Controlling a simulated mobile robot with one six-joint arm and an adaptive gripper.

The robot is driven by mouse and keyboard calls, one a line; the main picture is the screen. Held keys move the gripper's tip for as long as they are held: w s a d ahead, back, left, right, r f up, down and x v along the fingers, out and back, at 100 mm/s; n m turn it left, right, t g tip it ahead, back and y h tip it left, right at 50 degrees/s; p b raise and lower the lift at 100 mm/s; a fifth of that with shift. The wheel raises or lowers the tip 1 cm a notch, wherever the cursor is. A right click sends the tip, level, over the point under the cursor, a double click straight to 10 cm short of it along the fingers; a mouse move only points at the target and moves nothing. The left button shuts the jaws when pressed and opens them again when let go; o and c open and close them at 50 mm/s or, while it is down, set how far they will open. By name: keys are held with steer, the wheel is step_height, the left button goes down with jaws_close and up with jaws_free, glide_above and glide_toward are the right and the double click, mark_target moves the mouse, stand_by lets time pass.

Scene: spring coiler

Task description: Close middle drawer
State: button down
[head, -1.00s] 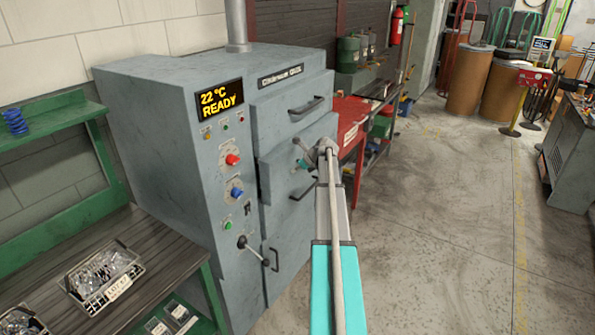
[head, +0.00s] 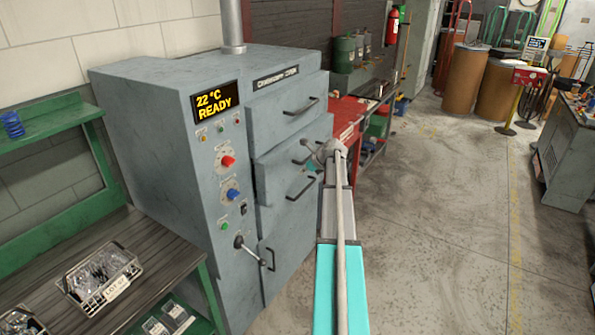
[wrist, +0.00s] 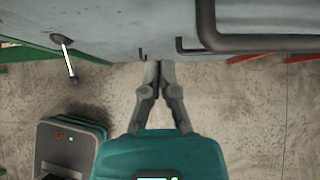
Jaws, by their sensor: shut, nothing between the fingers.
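The grey cabinet (head: 160,150) stands at centre left in the head view. Its middle drawer (head: 275,172) stands out a little from the front around it. A dark bar handle (head: 304,156) on that drawer is partly hidden by my arm. My gripper (head: 313,167) is in front of the drawer, mostly hidden behind my wrist. In the wrist view my gripper (wrist: 159,66) is shut and empty, its tips close to a grey front. I cannot tell whether they touch it. A dark handle (wrist: 215,40) lies right of the fingers.
A top drawer handle (head: 303,106) is above and another handle (head: 302,188) below. A lever (head: 250,250) sticks out at lower left of the cabinet front. A green workbench (head: 150,250) is on the left, a red bench (head: 345,115) behind. The floor (head: 440,220) at right is clear.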

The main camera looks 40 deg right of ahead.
mark_target(277, 180)
steer(key=p+v, duration=0.5)
steer(key=v, duration=0.3)
steer(key=shift+s+r, duration=0.1)
steer(key=shift+r, duration=0.05)
stand_by(0.4)
steer(key=s+a+f+t+y+b, duration=0.1)
steer(key=s+a+f+t+b, duration=0.1)
steer(key=b, duration=0.9)
steer(key=s+a+f+t+y+b, duration=0.1)
steer(key=s+a+f+t+b, duration=0.2)
steer(key=f+t+b, duration=0.3)
steer(key=shift+a+f+t+b, duration=0.35)
steer(key=shift+a+b, duration=0.4)
steer(key=shift+b, duration=1.65)
steer(key=shift+w, duration=0.15)
steer(key=x, duration=1.3)
steer(key=shift+w+a, duration=0.1)
steer(key=shift+w, duration=0.3)
steer(key=shift+w, duration=0.1)
